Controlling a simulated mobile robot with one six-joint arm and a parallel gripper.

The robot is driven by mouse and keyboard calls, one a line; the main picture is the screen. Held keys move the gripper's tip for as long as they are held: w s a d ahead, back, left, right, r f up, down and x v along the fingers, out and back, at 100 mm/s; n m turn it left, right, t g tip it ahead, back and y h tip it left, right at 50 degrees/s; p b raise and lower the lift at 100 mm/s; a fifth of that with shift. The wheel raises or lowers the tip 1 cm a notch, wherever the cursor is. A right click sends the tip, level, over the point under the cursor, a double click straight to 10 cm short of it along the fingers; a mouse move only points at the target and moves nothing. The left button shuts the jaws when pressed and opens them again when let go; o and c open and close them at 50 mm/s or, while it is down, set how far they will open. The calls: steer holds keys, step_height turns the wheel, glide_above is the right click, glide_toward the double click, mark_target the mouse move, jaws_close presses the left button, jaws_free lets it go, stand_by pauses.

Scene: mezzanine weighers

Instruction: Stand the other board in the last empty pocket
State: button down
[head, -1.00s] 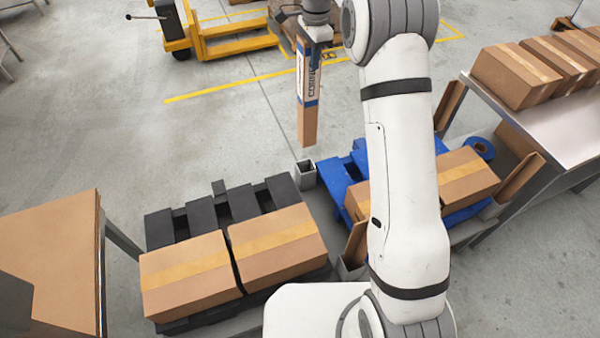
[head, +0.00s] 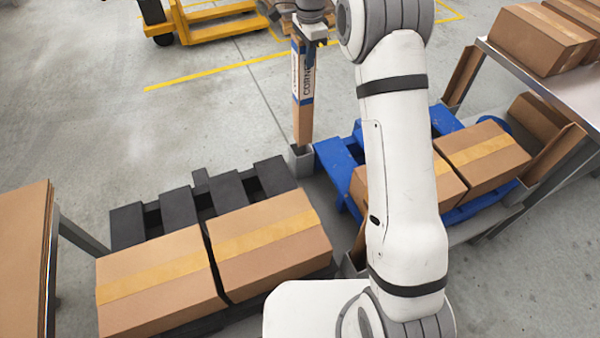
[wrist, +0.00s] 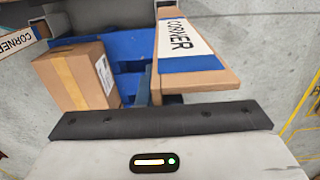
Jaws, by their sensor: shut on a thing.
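My gripper (head: 312,38) is shut on the upper part of a brown corner board (head: 303,118) with a blue-and-white "CORNER" label. The board hangs near upright. Its lower end is at the mouth of a grey square pocket (head: 300,163) at the blue pallet's back left corner; I cannot tell whether it is inside. The held board also fills the middle right of the wrist view (wrist: 193,88). Other boards stand at the blue pallet's other corners: back right (head: 462,75), front right (head: 553,153) and front left (head: 358,245), the last partly hidden by my arm.
The blue pallet (head: 335,158) carries brown cartons (head: 482,157). A black pallet (head: 128,225) with two cartons (head: 268,240) stands close on the left. A metal table (head: 520,65) with cartons is at right. A yellow pallet truck (head: 215,30) stands behind on open floor.

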mark_target(308, 75)
step_height(308, 75, down, 18)
steer(key=shift+a+f+b, duration=0.1)
steer(key=shift+b, duration=0.95)
steer(key=c, duration=1.6)
jaws_free()
steer(key=shift+f, duration=0.1)
step_height(308, 75, up, 12)
steer(key=shift+s+r+p, duration=0.1)
steer(key=shift+r+p, duration=0.15)
steer(key=shift+p, duration=0.45)
steer(key=s+d+r+n+t, duration=0.1)
steer(key=s+d+r+n, duration=0.35)
steer(key=s, duration=0.45)
steer(key=s+d+r+n, duration=0.3)
steer(key=s+d+r, duration=0.15)
steer(key=s, duration=0.55)
steer(key=s+d+f+n, duration=0.1)
steer(key=s+n, duration=0.2)
steer(key=s, duration=0.6)
steer(key=s+d+f+n+t, duration=0.1)
steer(key=s+d+n, duration=0.1)
steer(key=s, duration=0.8)
steer(key=shift+d+n, duration=0.2)
steer(key=shift+n, duration=0.35)
